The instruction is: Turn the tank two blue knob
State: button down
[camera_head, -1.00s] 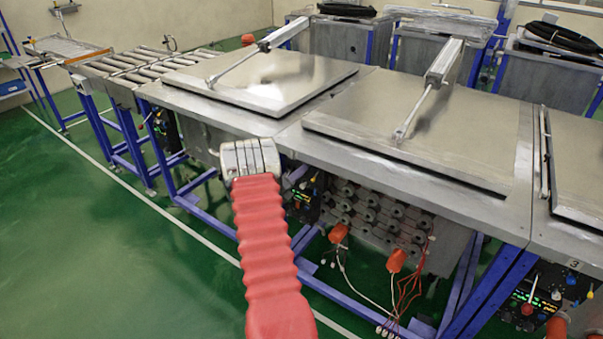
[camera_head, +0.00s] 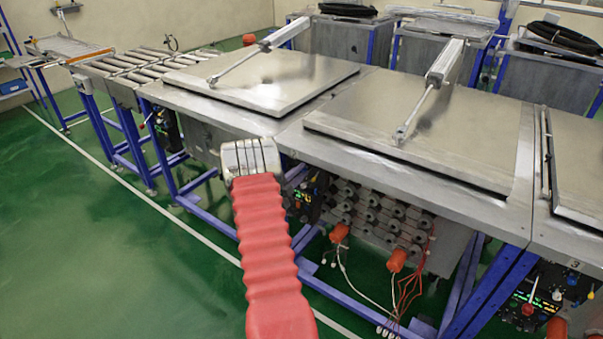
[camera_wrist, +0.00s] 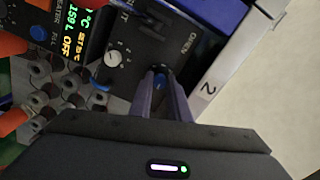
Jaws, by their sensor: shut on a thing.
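In the wrist view the tank two blue knob (camera_wrist: 159,84) sits on a dark control panel (camera_wrist: 122,75) beside a plate marked 2 (camera_wrist: 207,88). The fingers of my gripper (camera_wrist: 163,72) are shut on this knob, one on each side, and hide much of it. In the head view the panel (camera_head: 303,197) shows small under the near edge of the middle tank, just right of my wrist. My fingers and the knob are hidden there behind my arm.
A white dial (camera_wrist: 111,58) and a lit display (camera_wrist: 75,30) are left of the knob. Another blue knob (camera_wrist: 38,32) is at the far left. Orange plugs (camera_head: 338,232) with loose cables hang below the tank. Both nearer tank lids (camera_head: 420,125) are closed.

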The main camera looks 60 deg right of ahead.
jog(key=n, duration=0.8)
jog(key=shift+w+a+f+n, duration=0.15)
jog(key=shift+f+n, duration=0.15)
jog(key=shift+f, duration=0.05)
jog(key=n, duration=0.8)
jog(key=shift+s+f+n, duration=0.1)
jog(key=shift+s+n, duration=0.1)
jog(key=shift+n, duration=0.2)
jog(key=c, duration=2)
grip_release()
jog(key=o, duration=0.3)
jog(key=shift+r, duration=0.2)
jog(key=shift+o, duration=0.2)
jog(key=shift+r, duration=0.1)
